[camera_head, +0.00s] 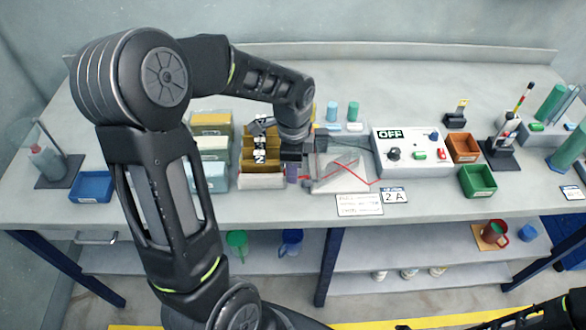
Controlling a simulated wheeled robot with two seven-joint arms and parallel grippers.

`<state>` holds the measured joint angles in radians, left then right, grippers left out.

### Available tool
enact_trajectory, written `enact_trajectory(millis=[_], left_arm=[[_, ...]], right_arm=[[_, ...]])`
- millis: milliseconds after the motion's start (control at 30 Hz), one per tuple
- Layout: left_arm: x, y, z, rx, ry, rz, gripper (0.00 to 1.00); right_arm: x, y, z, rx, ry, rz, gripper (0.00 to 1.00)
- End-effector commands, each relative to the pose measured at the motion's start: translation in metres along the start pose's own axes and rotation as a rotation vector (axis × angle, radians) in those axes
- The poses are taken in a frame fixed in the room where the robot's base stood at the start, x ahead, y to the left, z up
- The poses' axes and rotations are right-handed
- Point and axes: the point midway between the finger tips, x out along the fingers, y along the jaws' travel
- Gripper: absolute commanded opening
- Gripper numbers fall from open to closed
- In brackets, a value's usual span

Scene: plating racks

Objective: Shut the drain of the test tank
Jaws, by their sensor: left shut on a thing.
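The test tank (340,176) looks like the clear, box-like vessel on the bench at centre, with red lines at its base and side. My left arm reaches over the bench from the left, and its gripper (292,160) points down at the tank's left side. The gripper is shut on a small purple piece (292,174), which shows just below the fingers. I cannot tell whether this piece is the drain's handle, and the drain itself is hidden or too small to make out. My right gripper is out of view.
A white control box (411,150) reading OFF stands right of the tank. Orange (464,147) and green (477,181) bins are beyond it. Yellow and white bins crowd left of my gripper; a blue bin (91,186) is farther left. Label cards (360,204) lie in front of the tank.

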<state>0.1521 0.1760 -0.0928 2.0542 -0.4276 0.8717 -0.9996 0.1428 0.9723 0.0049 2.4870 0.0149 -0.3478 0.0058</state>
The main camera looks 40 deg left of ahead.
Motion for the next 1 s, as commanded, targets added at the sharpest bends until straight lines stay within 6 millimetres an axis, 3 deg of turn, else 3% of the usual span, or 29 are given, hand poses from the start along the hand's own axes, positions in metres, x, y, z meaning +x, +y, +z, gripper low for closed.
enact_trajectory(millis=[467,1000], left_arm=[[0.001,0.003,-0.001,-0.077,0.001,-0.001,0.0],[0.002,0.016,-0.011,-0.496,0.001,-0.002,0.0]], right_arm=[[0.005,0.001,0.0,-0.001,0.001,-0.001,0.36],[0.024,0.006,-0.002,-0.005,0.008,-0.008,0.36]])
